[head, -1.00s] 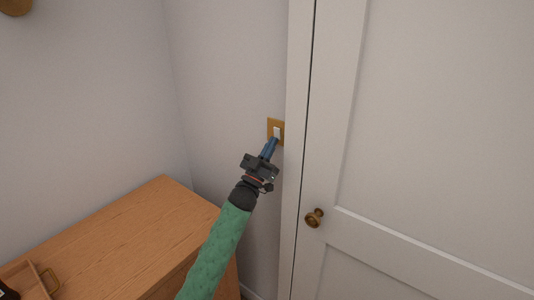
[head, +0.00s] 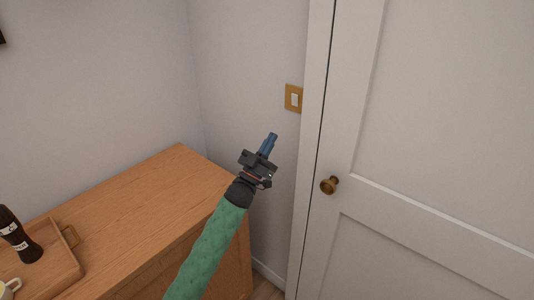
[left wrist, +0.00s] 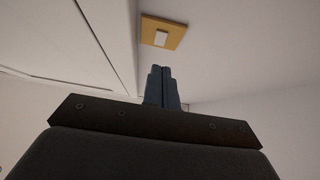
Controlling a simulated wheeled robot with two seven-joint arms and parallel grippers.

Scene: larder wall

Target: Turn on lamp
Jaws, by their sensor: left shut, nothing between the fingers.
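The light switch (head: 294,98) is a white rocker on a brass-coloured plate, on the wall just left of the door frame. It also shows in the left wrist view (left wrist: 161,38), beyond my fingertips. My left gripper (head: 271,138) is shut and empty, with its blue fingers together. It is below and left of the switch in the head view, apart from it. The fingers also show in the left wrist view (left wrist: 161,70). No lamp is in view. My right gripper is not in view.
A white door (head: 440,130) with a brass knob (head: 330,185) stands to the right. A wooden cabinet (head: 150,210) is at the left, bearing a wooden tray (head: 66,283) with a dark bottle (head: 19,236) and a pale cup (head: 10,289). The wall around the switch is clear.

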